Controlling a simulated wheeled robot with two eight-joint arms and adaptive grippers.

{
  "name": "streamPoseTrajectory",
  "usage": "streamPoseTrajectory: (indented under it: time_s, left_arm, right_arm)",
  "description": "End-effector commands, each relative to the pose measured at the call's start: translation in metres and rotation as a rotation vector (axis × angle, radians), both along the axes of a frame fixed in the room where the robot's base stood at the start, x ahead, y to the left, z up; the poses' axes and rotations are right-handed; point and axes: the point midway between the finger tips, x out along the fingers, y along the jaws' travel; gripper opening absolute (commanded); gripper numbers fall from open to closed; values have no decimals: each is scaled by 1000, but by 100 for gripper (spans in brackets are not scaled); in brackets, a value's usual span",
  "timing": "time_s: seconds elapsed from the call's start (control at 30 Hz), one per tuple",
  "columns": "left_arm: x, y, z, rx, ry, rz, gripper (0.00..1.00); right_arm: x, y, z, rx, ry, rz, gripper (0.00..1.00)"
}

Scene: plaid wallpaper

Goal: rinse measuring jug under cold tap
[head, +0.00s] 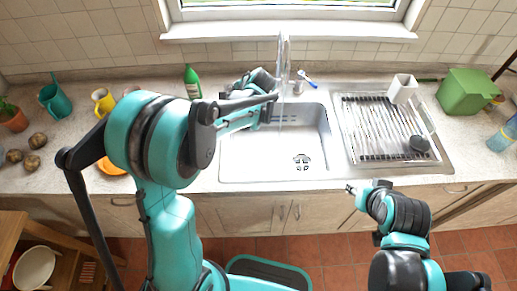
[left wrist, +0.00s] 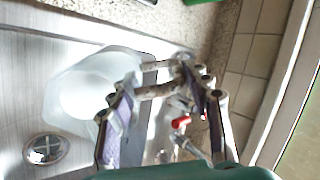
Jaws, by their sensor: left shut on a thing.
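The measuring jug (left wrist: 92,88) is pale and translucent in the left wrist view, over the sink, with its open mouth visible. My left gripper (left wrist: 160,92) is shut on its handle side; it also shows in the head view (head: 272,100) over the sink's back edge, beside the tap. The jug is hard to make out in the head view. The tap (head: 284,55) rises behind the sink (head: 245,165), with a blue-marked lever (head: 308,80). A red-marked lever (left wrist: 181,122) shows in the left wrist view. My right gripper (head: 351,188) is in front of the counter, its jaws too small to judge.
The metal draining rack (head: 385,125) right of the sink holds a white cup (head: 403,88) and a dark round item (head: 419,143). A green bottle (head: 192,82) stands behind my left arm. A green bin (head: 467,92) is at the right. The sink drain (head: 302,160) is uncovered.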

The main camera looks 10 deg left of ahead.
Motion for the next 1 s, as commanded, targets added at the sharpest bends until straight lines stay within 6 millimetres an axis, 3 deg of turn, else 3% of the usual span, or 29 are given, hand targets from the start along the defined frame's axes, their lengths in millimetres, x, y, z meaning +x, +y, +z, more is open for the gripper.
streamPoseTrajectory:
  time_s: [1.0]
  left_arm:
    - [-7,-8,1,79,-77,-2,0]
  right_arm:
    - [0,0,-11,0,0,0,40]
